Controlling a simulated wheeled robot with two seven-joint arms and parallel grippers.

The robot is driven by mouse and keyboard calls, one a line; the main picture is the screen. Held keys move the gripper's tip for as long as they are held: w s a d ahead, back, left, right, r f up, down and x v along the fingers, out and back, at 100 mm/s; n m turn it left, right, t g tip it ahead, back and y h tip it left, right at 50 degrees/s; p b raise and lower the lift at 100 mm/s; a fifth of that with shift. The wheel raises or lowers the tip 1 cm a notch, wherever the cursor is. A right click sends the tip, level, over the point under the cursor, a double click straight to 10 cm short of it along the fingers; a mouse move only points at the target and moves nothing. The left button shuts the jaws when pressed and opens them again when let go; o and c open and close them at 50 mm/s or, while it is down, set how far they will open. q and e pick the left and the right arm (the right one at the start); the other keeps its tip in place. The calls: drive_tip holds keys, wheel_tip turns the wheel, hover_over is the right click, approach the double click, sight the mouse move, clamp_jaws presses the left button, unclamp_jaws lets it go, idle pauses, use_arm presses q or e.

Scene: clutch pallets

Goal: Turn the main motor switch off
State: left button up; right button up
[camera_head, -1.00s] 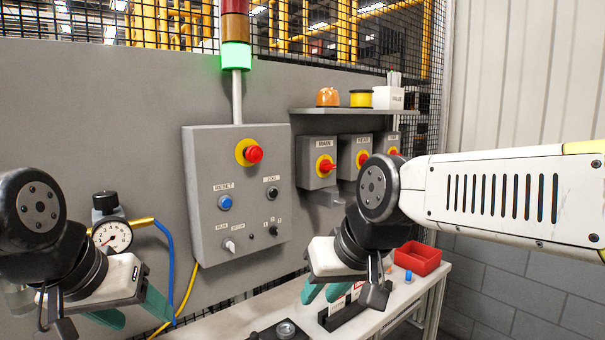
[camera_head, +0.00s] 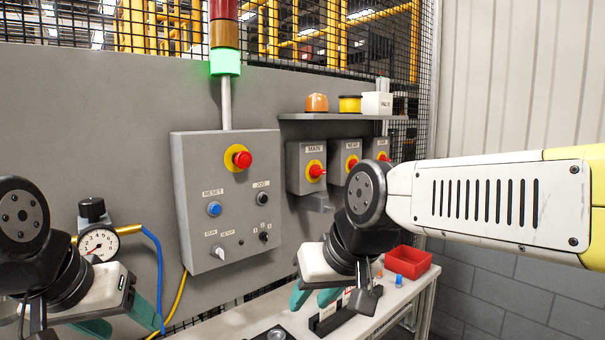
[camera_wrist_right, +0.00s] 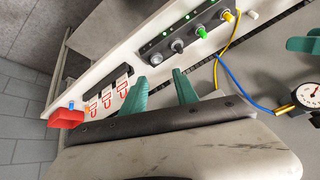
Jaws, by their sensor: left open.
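The main motor switch (camera_head: 315,171) is a red handle on a yellow disc, on a grey box labelled MAIN, right of the control panel in the head view. My right gripper (camera_head: 314,300) is below the switch box in the picture, apart from it. The right wrist view shows its two teal fingers (camera_wrist_right: 159,80) spread with nothing between them. My left gripper (camera_head: 122,322) is at the lower left, near the pressure gauge, with teal fingers apart and empty. Neither gripper touches the switch.
A NEAR switch box (camera_head: 345,158) and another stand right of MAIN, under a shelf (camera_head: 340,116). The control panel (camera_head: 228,200) has a red button. A gauge (camera_head: 99,242) with hoses is left. A red bin (camera_head: 408,262) sits on the bench below. The stack light (camera_head: 225,62) glows green.

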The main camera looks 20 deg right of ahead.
sight(322, 172)
drive_tip(key=o, duration=0.3)
drive_tip(key=shift+w+a+m, duration=0.1)
drive_tip(key=shift+w+m, duration=0.05)
drive_tip(key=shift+m, duration=0.15)
drive_tip(key=shift+o, duration=0.2)
drive_tip(key=w+r+m+t+y, duration=0.1)
drive_tip(key=w+r+m+y, duration=0.25)
drive_tip(key=w+m, duration=0.55)
drive_tip(key=w+r+m+t+y, duration=0.1)
drive_tip(key=w+r+m+y, duration=0.25)
drive_tip(key=w+m, duration=0.45)
drive_tip(key=w+d+r+m+t+h, duration=0.1)
drive_tip(key=w+d+r+m+t, duration=0.25)
drive_tip(key=w+d+m, duration=0.45)
drive_tip(key=w+d+r+m+t, duration=0.2)
drive_tip(key=w+d+m+t, duration=0.35)
drive_tip(key=d, duration=0.45)
drive_tip(key=shift+g, duration=0.5)
drive_tip(key=x, duration=0.7)
drive_tip(key=shift+w+r, duration=0.25)
drive_tip(key=shift+w, duration=0.05)
clamp_jaws()
